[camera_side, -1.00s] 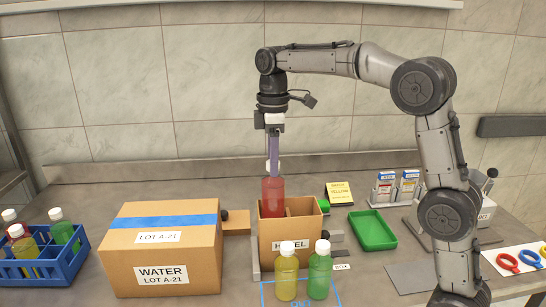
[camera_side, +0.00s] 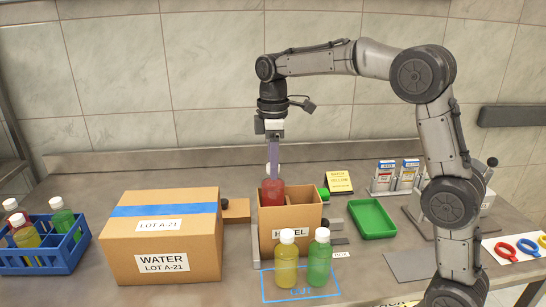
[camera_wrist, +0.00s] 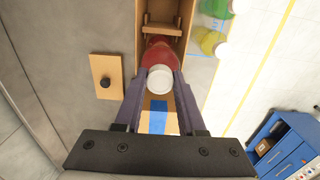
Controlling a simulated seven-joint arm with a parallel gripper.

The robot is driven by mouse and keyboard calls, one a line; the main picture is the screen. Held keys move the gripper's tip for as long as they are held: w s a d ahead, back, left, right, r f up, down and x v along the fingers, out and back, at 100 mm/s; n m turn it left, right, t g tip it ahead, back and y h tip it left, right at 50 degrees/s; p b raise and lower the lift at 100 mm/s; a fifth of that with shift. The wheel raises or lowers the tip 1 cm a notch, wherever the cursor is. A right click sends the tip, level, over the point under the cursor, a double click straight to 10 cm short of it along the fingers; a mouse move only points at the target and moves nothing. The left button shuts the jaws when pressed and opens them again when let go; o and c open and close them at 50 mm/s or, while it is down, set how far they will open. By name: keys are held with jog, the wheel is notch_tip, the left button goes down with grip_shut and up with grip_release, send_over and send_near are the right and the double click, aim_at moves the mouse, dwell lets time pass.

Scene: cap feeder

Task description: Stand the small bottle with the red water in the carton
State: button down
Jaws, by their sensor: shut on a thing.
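The small bottle with red water (camera_side: 272,192) is upright with a white cap. Its lower part is hidden behind the front wall of the open carton (camera_side: 290,247), inside the left compartment. I cannot tell whether it touches the carton floor. My gripper (camera_side: 273,168) points down and is shut on the bottle near its cap. In the wrist view the white cap and red body (camera_wrist: 158,52) sit between the fingertips (camera_wrist: 160,82), with the carton (camera_wrist: 178,12) and a divider around and beyond them.
A yellow bottle (camera_side: 286,262) and a green bottle (camera_side: 319,262) stand close in front of the carton. A large closed WATER box (camera_side: 160,240) is at left, beside a blue crate (camera_side: 75,250) of bottles. A green tray (camera_side: 372,220) lies to the right.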

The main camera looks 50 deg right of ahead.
aim_at(273, 185)
jog(key=shift+f, duration=1.85)
jog(key=shift+f, duration=1.35)
jog(key=shift+c, duration=2.1)
grip_release()
jog(key=c, duration=0.3)
jog(key=shift+c, duration=0.2)
jog(key=shift+r, duration=0.15)
jog(key=shift+r, duration=5.3)
